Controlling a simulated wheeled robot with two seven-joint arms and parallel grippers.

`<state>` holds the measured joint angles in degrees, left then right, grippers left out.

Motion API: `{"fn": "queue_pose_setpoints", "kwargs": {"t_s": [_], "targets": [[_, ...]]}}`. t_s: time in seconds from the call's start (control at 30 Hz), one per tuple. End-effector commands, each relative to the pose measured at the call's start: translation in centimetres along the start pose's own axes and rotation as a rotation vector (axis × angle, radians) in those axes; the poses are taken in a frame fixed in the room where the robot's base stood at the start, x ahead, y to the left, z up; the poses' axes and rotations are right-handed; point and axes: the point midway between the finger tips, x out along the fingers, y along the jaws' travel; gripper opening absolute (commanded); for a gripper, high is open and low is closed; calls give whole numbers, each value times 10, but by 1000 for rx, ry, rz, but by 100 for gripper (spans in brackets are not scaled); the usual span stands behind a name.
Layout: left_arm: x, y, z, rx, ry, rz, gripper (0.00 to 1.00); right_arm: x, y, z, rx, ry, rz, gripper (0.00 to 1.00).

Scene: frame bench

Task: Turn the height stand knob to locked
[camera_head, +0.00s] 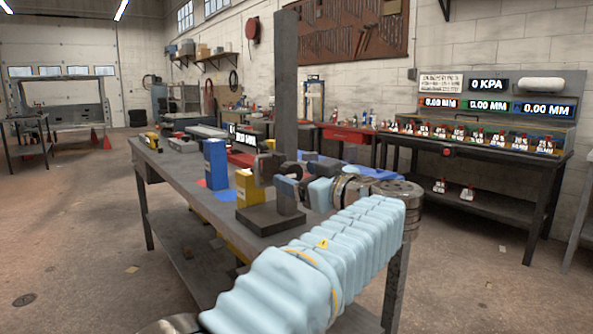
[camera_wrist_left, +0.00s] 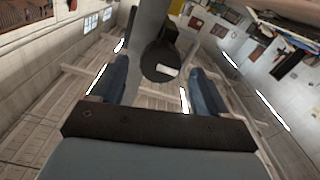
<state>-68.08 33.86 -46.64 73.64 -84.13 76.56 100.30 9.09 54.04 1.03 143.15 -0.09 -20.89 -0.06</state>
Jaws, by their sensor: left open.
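The height stand has a tall dark grey column (camera_head: 286,85) rising from a thick square base (camera_head: 258,220) on the workbench. Its dark round knob (camera_wrist_left: 158,60) shows in the left wrist view against the grey column, with a small white mark on its lower right. My left gripper (camera_head: 287,182) is beside the column at the carriage (camera_head: 264,168), and in the head view it partly hides the parts there. In the wrist view, the open fingers (camera_wrist_left: 162,88) stand on either side of the knob, with visible gaps. My right gripper is not in view.
The workbench (camera_head: 185,170) carries a blue box (camera_head: 215,165) and a yellow box (camera_head: 248,188) left of the stand. A red block (camera_head: 240,158) lies behind them. A second bench (camera_head: 490,150) with displays reading 0 KPA and 0.00 MM stands at the right.

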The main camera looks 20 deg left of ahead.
Motion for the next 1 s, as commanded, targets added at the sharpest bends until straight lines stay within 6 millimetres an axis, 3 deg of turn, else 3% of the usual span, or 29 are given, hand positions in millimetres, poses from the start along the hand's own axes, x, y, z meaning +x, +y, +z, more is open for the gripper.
{"fn": "queue_pose_setpoints", "kwargs": {"t_s": [0.2, 0.47, 0.83, 1.0], "targets": [[17, 0, 0, 0, 0, -1, 76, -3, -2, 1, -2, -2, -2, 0], [18, 0, 0, 0, 0, 0, 76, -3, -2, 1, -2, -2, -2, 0], [17, 0, 0, 0, -1, 0, 20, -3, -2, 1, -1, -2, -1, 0], [17, 0, 1, 9, -1, 0, 20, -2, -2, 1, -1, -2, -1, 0]]}}
